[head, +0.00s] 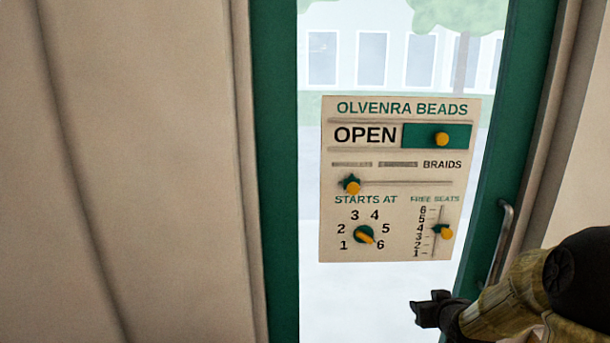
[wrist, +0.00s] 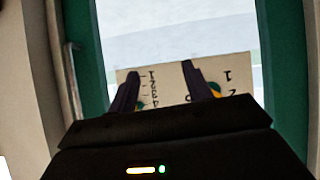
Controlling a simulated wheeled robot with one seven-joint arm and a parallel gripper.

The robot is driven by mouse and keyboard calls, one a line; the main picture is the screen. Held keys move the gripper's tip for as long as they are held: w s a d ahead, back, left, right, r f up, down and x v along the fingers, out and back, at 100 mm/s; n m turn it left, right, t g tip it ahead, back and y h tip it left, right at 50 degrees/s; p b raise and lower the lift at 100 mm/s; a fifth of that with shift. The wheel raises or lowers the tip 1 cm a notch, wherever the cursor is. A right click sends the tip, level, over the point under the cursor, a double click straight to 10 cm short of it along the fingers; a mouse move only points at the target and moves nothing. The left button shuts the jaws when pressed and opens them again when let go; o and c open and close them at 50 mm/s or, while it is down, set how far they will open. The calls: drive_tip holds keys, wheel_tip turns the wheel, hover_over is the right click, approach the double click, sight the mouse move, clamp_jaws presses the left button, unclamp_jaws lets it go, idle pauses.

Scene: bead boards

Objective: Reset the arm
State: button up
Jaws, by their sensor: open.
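A cream bead board (head: 400,252) headed OLVENRA BEADS hangs on the door glass, tilted slightly. Its sign reads OPEN, with a yellow knob (head: 441,139) on the green slide at right. The BRAIDS knob (head: 352,185) sits near the left end of its track. The STARTS AT dial (head: 364,234) points to the lower right, near 6. The FREE SEATS knob (head: 444,232) is near 4. My gripper (head: 424,309) is below the board's lower right, apart from it. In the wrist view my open, empty fingers (wrist: 160,72) overlap the board (wrist: 168,92), which appears upside down.
A green door frame (head: 275,180) borders the glass, with a metal handle (head: 502,240) close to my arm at right. A beige wall (head: 140,170) fills the left. Clear glass lies below and left of the board.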

drive_tip(key=s+a+g+p, duration=0.1)
drive_tip(key=s+a+g, duration=0.3)
drive_tip(key=s+a, duration=0.3)
drive_tip(key=s+a+f+g+p, duration=0.1)
drive_tip(key=s+a+g, duration=0.3)
drive_tip(key=s, duration=0.9)
drive_tip(key=a, duration=0.3)
drive_tip(key=shift+s+f+g, duration=0.3)
idle(1.6)
